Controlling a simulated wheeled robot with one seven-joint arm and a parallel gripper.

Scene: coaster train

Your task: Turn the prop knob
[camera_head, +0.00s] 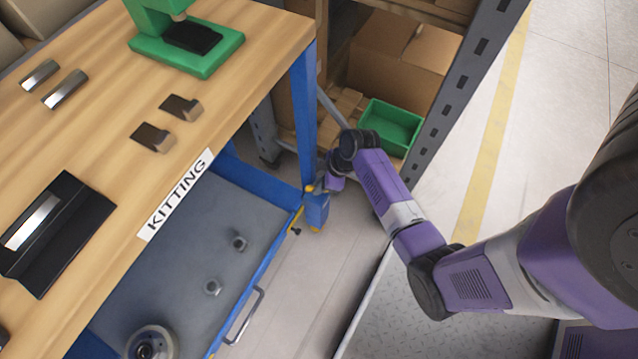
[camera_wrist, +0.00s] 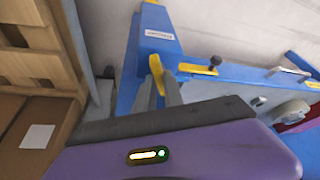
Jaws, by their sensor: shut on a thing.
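A blue post (camera_head: 316,207) of the workbench frame carries yellow parts and a small black knob (camera_head: 296,231). In the wrist view the black knob (camera_wrist: 215,60) stands on a yellow strip, to the right of my fingers and apart from them. My gripper (camera_head: 318,188) is at the blue post, below the bench's corner. In the wrist view its grey fingers (camera_wrist: 164,88) are closed on a narrow yellow piece (camera_wrist: 156,68) beside the post. I cannot tell whether this piece is the prop knob. The contact is partly hidden by the fingers and my purple wrist housing.
The wooden bench (camera_head: 255,30) stands above and left, with a grey lower tray (camera_head: 180,260) marked by a KITTING label. A grey shelf rack (camera_head: 455,100) with cartons and a green bin (camera_head: 391,127) stands close behind my arm. Floor is open below the post.

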